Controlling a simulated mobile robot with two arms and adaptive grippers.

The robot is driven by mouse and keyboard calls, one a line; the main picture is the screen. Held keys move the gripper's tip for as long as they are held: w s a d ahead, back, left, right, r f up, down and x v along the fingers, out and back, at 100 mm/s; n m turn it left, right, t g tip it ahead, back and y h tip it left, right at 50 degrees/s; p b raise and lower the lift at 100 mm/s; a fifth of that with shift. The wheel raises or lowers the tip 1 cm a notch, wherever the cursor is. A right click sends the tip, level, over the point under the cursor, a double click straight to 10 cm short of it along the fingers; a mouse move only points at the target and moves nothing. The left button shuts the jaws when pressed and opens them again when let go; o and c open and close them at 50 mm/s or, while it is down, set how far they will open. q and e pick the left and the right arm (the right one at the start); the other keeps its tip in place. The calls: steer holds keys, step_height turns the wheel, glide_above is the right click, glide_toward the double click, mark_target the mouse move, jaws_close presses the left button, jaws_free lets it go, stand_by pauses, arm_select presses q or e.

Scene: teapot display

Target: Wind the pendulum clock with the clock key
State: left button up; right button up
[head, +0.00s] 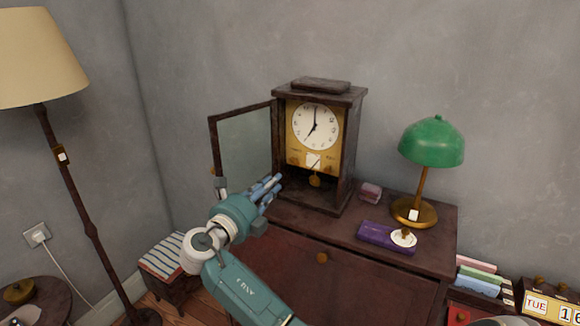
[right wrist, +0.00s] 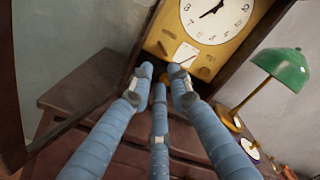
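The pendulum clock (head: 352,112) stands upright on the dark red cabinet, its glass door (head: 244,143) swung open to the left. Its white dial (head: 315,126) sits on a gold plate with a white card below, and a brass pendulum bob (head: 315,181) hangs beneath. My right gripper (head: 272,186) is in front of the clock's lower left, by the open door. In the right wrist view its blue fingers (right wrist: 160,76) are apart, with nothing visible between them, below the gold plate (right wrist: 221,51). I cannot make out a clock key with certainty. My left gripper is not in view.
A green lamp (head: 432,143) stands right of the clock. A purple case (head: 378,237), a white disc with a brass piece (head: 404,238) and a small pink box (head: 370,192) lie nearby. A floor lamp (head: 75,205) and striped stool (head: 163,254) are at left.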

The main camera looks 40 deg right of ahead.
mark_target(295, 162)
steer(key=p+x, duration=0.2)
steer(key=x, duration=0.8)
steer(key=shift+w+d+r, duration=0.1)
steer(key=shift+d+r, duration=0.05)
steer(key=shift+d, duration=0.25)
steer(key=shift+c, duration=0.3)
jaws_close()
